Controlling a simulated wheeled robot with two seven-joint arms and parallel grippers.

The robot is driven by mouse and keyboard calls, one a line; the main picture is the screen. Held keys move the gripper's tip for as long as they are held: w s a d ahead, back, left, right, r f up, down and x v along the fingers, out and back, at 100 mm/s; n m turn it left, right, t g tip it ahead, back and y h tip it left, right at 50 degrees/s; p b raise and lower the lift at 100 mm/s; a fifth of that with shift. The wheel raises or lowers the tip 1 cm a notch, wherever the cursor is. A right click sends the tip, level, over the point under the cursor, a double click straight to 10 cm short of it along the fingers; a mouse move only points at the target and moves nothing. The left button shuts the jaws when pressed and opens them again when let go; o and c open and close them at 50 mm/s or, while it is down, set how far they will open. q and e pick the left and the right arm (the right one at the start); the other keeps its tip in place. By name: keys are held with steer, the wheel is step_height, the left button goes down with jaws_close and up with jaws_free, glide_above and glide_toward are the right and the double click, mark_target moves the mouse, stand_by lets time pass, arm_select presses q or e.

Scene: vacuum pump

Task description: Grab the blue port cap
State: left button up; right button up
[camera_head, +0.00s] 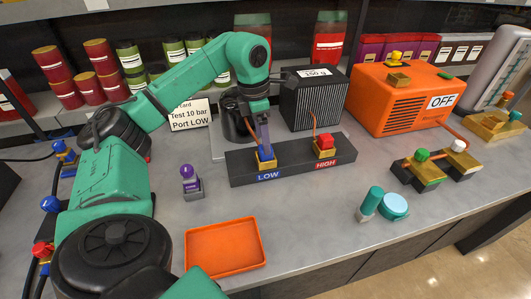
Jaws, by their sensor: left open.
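The blue port cap (266,154) sits on the brass port marked LOW on the dark block (296,161). My left gripper (265,147) reaches down from above, with its fingers right at the cap. It is open, and its fingers partly hide the cap. I cannot tell whether they touch it. A red cap (325,141) sits on the port marked HIGH, to the right. My right gripper is not in view.
A card (190,115) reads "Test 10 bar Port LOW". An orange tray (225,248) lies empty at the front. A purple-topped piece (190,181) stands left of the block. An orange machine (404,98) reading OFF is behind right.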

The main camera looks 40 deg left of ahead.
arm_select(q)
steer(key=f, duration=0.4)
steer(key=shift+w+d+p, duration=0.15)
steer(key=shift+w+p, duration=0.15)
jaws_close()
steer(key=shift+r, duration=0.1)
